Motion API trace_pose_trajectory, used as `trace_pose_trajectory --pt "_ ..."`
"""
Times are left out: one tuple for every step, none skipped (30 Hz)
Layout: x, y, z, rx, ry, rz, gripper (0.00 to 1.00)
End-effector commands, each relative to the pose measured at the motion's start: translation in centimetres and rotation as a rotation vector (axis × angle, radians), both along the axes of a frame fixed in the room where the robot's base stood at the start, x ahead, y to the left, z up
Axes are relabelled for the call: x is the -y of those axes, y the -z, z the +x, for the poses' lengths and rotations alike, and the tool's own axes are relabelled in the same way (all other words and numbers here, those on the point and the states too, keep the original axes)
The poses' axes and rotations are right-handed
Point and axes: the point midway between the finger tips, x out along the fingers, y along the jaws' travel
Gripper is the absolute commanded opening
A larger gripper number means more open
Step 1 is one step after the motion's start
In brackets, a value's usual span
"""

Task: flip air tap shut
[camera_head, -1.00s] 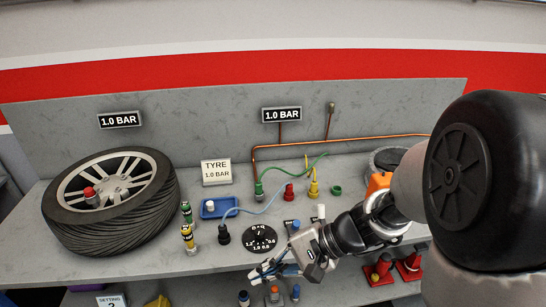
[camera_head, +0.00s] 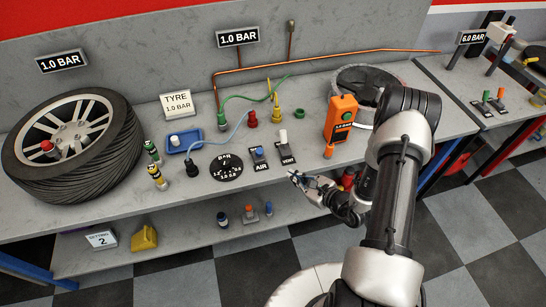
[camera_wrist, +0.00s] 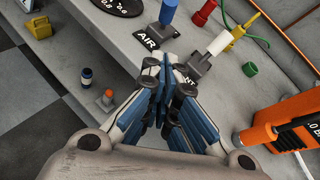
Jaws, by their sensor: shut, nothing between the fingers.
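The air tap (camera_head: 258,154) is a blue lever on a dark base beside the AIR label, near the bench's front edge. Its blue lever (camera_wrist: 168,12) also shows at the top of the wrist view, sticking up from its base; its exact angle is hard to tell. My gripper (camera_head: 297,178) is shut and empty at the bench's front edge, right of and nearer than the air tap, apart from it. In the wrist view its blue-padded fingers (camera_wrist: 170,66) meet just below the AIR label and partly cover the VENT label.
The white-levered vent tap (camera_head: 283,140) stands right of the air tap. A black dial (camera_head: 226,167) lies to its left. An orange device (camera_head: 342,118) stands further right. The tyre (camera_head: 72,142) fills the bench's left end. Hoses and coloured fittings lie behind the taps.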

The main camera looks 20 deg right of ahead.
Motion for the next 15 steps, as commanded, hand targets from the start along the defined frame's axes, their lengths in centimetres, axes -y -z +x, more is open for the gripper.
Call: trace_pose_trajectory --pt "0.2 0.29 -0.11 -0.004 0.011 0.002 0.0" --pt "0.28 0.4 -0.13 -0.006 0.016 0.002 0.0" --pt "0.35 0.49 -0.16 -0.007 0.019 0.002 0.0" --pt "0.37 0.51 -0.16 -0.007 0.02 0.001 0.0" --pt "0.38 0.51 -0.15 -0.007 0.02 0.001 0.0" --pt "0.36 0.5 -0.14 -0.007 0.019 0.002 0.0" --pt "0.35 0.49 -0.14 -0.006 0.019 0.001 0.0" --pt "0.35 0.48 -0.14 -0.006 0.019 0.001 0.0" --pt "0.34 0.48 -0.14 -0.007 0.018 0.002 0.0" --pt "0.33 0.47 -0.14 -0.007 0.018 0.002 0.0" --pt "0.32 0.48 -0.13 -0.007 0.018 0.002 0.0" --pt "0.28 0.5 -0.07 -0.006 0.016 0.001 0.0" --pt "0.23 0.54 0.02 -0.006 0.016 0.001 0.0" --pt "0.15 0.61 0.15 -0.005 0.016 0.001 0.0" --pt "0.01 0.75 0.39 -0.006 0.015 0.001 0.0"
